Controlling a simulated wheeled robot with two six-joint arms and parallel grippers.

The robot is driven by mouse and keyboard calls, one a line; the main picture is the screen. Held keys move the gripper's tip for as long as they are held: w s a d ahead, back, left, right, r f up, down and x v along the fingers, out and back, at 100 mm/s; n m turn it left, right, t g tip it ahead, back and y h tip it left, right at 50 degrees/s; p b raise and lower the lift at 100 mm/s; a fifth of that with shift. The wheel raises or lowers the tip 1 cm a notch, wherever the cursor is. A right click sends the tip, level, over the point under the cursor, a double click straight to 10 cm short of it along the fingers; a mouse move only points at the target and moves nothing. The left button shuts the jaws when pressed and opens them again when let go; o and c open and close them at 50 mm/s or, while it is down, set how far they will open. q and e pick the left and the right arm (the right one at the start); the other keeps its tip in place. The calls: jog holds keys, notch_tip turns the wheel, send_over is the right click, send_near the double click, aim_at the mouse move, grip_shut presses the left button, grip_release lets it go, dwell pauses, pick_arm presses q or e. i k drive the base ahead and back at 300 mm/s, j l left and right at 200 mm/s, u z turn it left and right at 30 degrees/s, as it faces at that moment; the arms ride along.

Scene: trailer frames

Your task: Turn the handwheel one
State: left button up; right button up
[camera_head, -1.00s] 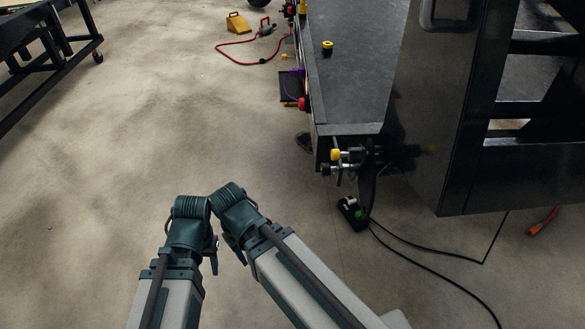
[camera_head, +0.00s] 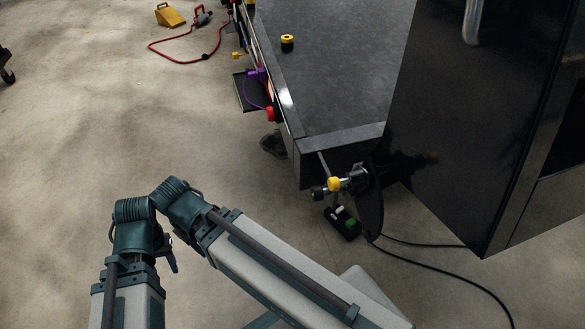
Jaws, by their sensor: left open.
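At the near corner of the dark flat bed (camera_head: 330,80) is a fitting with a yellow knob (camera_head: 334,184) and dark metal parts. Behind the knob is a dark thin disc (camera_head: 369,205), seen nearly edge-on; it may be the handwheel, but I cannot read any number. My folded left arm comes in at the bottom left, bends at a green joint, and runs to the lower right. Its gripper is not visible. No part of it touches the fitting. My right gripper is not visible.
A tall black panel (camera_head: 450,120) stands right of the fitting. A small black device with green (camera_head: 343,223) lies on the floor below it, with black cables (camera_head: 440,270) running right. A yellow chock (camera_head: 169,15) and red hose (camera_head: 185,57) lie far left.

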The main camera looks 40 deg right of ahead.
aim_at(317, 193)
jog(key=i, duration=3.6)
jog(key=i+z, duration=0.2)
jog(key=z, duration=5.75)
